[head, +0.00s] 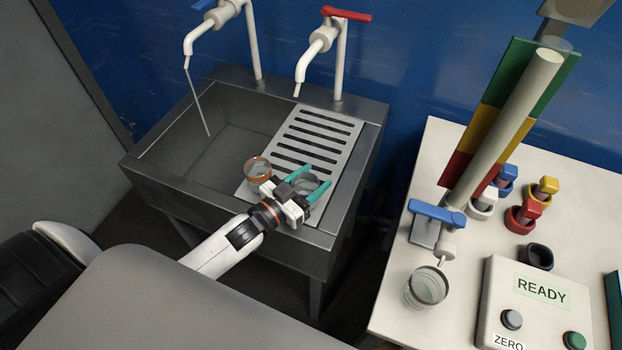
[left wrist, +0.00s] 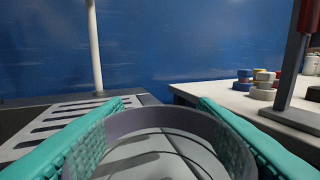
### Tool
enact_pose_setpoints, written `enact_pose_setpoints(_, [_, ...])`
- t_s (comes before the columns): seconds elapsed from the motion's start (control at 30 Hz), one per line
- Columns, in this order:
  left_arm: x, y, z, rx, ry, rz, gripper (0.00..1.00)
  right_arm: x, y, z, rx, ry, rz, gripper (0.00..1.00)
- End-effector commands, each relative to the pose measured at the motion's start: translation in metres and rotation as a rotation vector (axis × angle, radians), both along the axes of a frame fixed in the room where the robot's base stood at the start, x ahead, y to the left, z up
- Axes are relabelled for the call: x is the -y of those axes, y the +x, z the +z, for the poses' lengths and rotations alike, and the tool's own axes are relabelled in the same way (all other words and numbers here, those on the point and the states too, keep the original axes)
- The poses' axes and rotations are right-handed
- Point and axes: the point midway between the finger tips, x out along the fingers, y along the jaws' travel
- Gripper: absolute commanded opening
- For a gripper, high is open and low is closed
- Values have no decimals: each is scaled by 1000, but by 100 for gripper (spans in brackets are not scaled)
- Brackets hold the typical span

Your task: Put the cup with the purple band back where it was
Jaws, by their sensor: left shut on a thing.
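The cup with the purple band (head: 307,182) is a clear cup between the teal fingers of my left gripper (head: 317,176), which is shut on it. It is over the near end of the slotted drainboard (head: 350,128); I cannot tell whether its base touches the board. In the left wrist view its dull purple rim band (left wrist: 160,119) fills the space between the fingers, and the slotted board shows through it. A cup with an orange band (head: 257,168) stands just left of the gripper. My right gripper is not in view.
A sink basin (head: 215,125) lies left of the drainboard, with a thin stream from the blue-handled tap (head: 205,30). A red-handled tap (head: 320,40) stands behind the board. On the white table, a clear cup (head: 426,288) sits under a spout, near a READY box (head: 540,292).

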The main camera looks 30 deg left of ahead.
Motion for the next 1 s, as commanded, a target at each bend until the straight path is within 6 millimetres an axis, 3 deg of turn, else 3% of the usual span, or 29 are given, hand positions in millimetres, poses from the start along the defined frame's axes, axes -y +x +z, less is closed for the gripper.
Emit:
enact_pose_setpoints(0.17, [0,0,-3,1,0,0,24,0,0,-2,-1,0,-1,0])
enact_pose_setpoints(0.2, [0,0,-3,-1,0,0,55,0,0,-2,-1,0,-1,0])
enact_pose_setpoints(0.33, [0,0,-3,-1,0,0,74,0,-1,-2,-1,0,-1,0])
enact_pose_setpoints(0.67, [0,0,3,1,0,0,74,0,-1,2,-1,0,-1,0])
enact_pose_setpoints(0.77, [-4,-11,-2,-3,0,1,74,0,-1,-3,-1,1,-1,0])
enact_pose_setpoints(1.0, [-20,-59,-3,-5,0,0,74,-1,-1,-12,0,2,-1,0])
